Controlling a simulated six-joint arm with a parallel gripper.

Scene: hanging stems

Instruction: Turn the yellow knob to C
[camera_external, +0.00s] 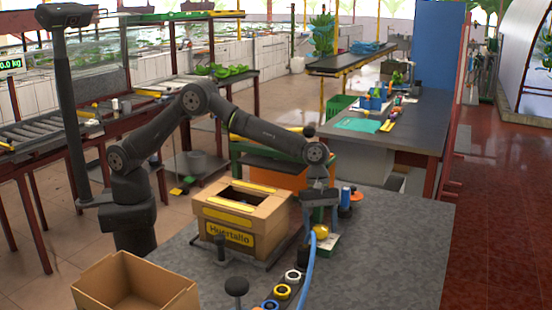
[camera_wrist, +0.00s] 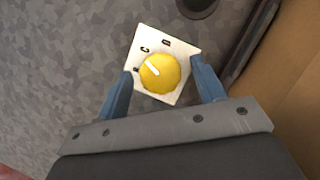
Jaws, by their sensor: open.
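The yellow knob (camera_wrist: 164,77) sits on a square white plate (camera_wrist: 184,95) with dark letters along its edges. Its white pointer mark (camera_wrist: 152,69) faces the upper left in the wrist view, between the letter that looks like C (camera_wrist: 145,49) and a small dark mark at the plate's left edge. My gripper (camera_wrist: 162,68) is open, with one finger on each side of the knob and a visible gap to it on both sides. In the external view the knob (camera_external: 322,232) shows just below my gripper (camera_external: 321,226). Finger height relative to the knob is hard to judge.
A cardboard box (camera_external: 240,217) stands left of my gripper on the grey table (camera_external: 400,230). A blue hose or cable (camera_external: 308,270) runs close in front of the knob. Several coloured rings, a black knob (camera_external: 236,287) and a blue bottle (camera_external: 346,196) are nearby. The table's right side is clear.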

